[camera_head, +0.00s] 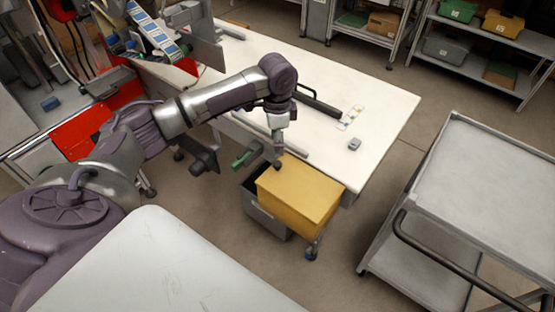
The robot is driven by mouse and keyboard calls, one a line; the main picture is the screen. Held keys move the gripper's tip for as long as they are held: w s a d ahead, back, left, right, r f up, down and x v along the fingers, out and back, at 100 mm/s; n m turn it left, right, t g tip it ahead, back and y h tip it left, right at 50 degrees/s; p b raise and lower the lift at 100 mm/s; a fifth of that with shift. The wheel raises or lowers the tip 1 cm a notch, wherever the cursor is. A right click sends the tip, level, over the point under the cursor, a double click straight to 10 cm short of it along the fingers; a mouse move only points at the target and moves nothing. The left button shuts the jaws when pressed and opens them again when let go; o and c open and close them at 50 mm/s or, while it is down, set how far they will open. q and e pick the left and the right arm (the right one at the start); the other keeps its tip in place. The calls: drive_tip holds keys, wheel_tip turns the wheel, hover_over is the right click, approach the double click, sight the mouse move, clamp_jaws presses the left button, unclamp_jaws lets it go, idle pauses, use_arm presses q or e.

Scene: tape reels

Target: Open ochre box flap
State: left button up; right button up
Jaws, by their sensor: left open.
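The ochre box (290,208) stands below the near edge of the white table, at the middle of the head view. Its top (308,184) looks flat and closed; no separate flap edge can be made out. My left gripper (277,164) points down at the box's back left corner. It is open, its fingers small and dark. Whether it touches the box cannot be told. My right gripper is not in view.
A grey bin (262,217) stands against the box's left side. The white table (370,105) holds a dark bar (318,103) and a small grey item (354,144). A grey cart (490,185) stands at right, with clear floor between it and the box.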

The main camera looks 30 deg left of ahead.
sight(277, 163)
use_arm(q)
wheel_tip(277, 163, down, 9)
drive_tip(key=shift+r, duration=0.2)
clamp_jaws()
idle(0.3)
